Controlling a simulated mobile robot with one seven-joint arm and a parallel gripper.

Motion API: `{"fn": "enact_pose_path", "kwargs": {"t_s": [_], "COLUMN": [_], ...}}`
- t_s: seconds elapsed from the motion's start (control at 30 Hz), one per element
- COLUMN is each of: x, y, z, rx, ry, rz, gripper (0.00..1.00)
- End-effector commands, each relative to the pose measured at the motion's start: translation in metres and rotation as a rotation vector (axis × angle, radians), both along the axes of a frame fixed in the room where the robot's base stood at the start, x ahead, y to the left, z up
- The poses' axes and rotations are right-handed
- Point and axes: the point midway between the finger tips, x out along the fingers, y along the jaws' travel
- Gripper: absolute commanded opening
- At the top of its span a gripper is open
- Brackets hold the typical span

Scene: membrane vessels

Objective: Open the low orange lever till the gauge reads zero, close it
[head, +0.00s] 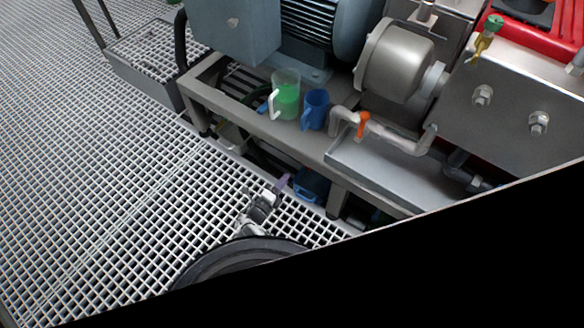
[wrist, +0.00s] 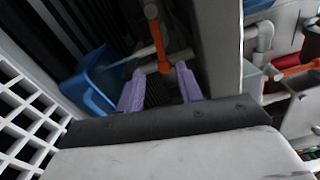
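In the wrist view an orange lever (wrist: 157,38) hangs from a fitting, its lower end between the tips of my gripper (wrist: 160,72). The purple fingers are apart, with a gap showing on both sides of the lever. In the head view my gripper (head: 284,182) is low at the bench's front edge, and this lever is hidden under the bench. Another orange lever (head: 362,124) sits on the grey pipe above the bench; an orange bar at right in the wrist view (wrist: 295,69) may be it. I see no gauge face.
A blue container (head: 312,186) stands under the bench, close left of my fingers in the wrist view (wrist: 92,80). A jug with green liquid (head: 287,98) and a blue jug (head: 315,108) stand on the bench (head: 262,128). Open floor grating (head: 110,180) lies at left.

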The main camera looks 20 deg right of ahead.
Motion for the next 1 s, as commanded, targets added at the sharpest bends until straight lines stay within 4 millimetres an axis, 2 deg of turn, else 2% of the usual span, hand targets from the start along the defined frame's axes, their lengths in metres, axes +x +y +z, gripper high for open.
{"fn": "enact_pose_path", "kwargs": {"t_s": [0.1, 0.33, 0.63, 0.73, 0.77, 0.87, 0.97, 1.0], "x": [-0.013, -0.023, -0.023, -0.014, -0.009, 0.022, 0.064, 0.081], "y": [0.017, 0.03, 0.031, 0.039, 0.045, 0.082, 0.143, 0.174], "z": [0.001, 0.0, 0.0, 0.001, 0.002, 0.009, 0.026, 0.038], "rx": [0.0, 0.0, 0.002, 0.05, 0.082, 0.268, 0.567, 0.71], "ry": [0.0, 0.0, -0.002, -0.032, -0.054, -0.164, -0.322, -0.39], "rz": [0.003, 0.0, -0.001, 0.005, 0.01, 0.034, 0.075, 0.095], "gripper": [0.35, 0.35, 0.35, 0.35, 0.35, 0.35, 0.35, 0.35]}}
